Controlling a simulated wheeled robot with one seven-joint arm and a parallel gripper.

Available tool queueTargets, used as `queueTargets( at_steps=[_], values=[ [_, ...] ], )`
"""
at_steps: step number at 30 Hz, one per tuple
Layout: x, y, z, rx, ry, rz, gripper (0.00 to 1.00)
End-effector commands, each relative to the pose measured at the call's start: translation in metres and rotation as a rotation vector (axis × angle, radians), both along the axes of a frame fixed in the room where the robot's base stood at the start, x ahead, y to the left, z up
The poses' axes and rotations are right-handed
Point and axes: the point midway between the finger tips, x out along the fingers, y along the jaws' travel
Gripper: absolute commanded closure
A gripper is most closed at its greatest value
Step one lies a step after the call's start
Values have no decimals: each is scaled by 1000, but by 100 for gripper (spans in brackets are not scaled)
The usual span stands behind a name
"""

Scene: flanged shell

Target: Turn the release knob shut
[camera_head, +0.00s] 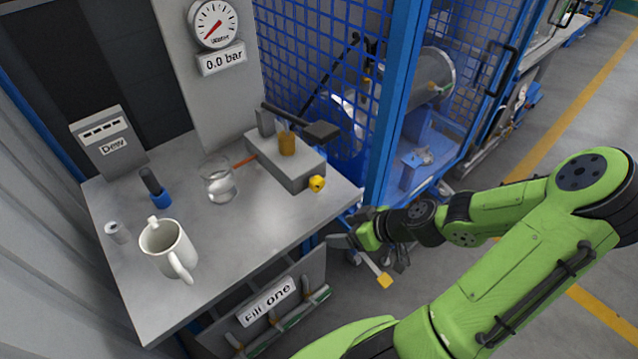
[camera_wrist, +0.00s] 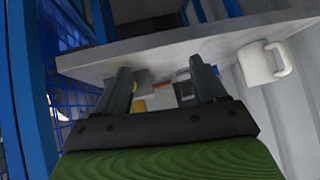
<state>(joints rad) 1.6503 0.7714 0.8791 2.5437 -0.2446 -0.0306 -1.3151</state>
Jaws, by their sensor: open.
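A small yellow knob (camera_head: 317,183), which looks like the release knob, sits on the front right end of a grey block (camera_head: 284,165) on the bench. Its turn position is too small to tell. The block carries an amber cylinder (camera_head: 287,143) and a dark lever (camera_head: 300,121). My gripper (camera_head: 352,232) is beside the bench's right corner, to the right of and below the knob, apart from it. In the wrist view my gripper (camera_wrist: 163,82) is open, its fingers spread with nothing held; a yellow patch (camera_wrist: 140,105) shows near the left finger, its identity unclear.
The bench (camera_head: 245,230) holds a white mug (camera_head: 168,248), a glass beaker (camera_head: 218,183) and a blue-based item (camera_head: 158,192). A gauge (camera_head: 213,24) above reads 0.0 bar. Blue mesh fencing (camera_head: 310,60) stands behind. A yellow-tipped bar (camera_head: 384,281) lies below my gripper.

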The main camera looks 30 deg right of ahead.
Motion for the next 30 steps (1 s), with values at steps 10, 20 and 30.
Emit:
queueTargets(
  at_steps=[10, 20, 30],
  values=[
    [21, -58, 29, 2, -397, -221, 29],
    [84, -42, 1, 5, -394, -214, 29],
    [150, -28, -27, 4, -391, -220, 29]
  ],
)
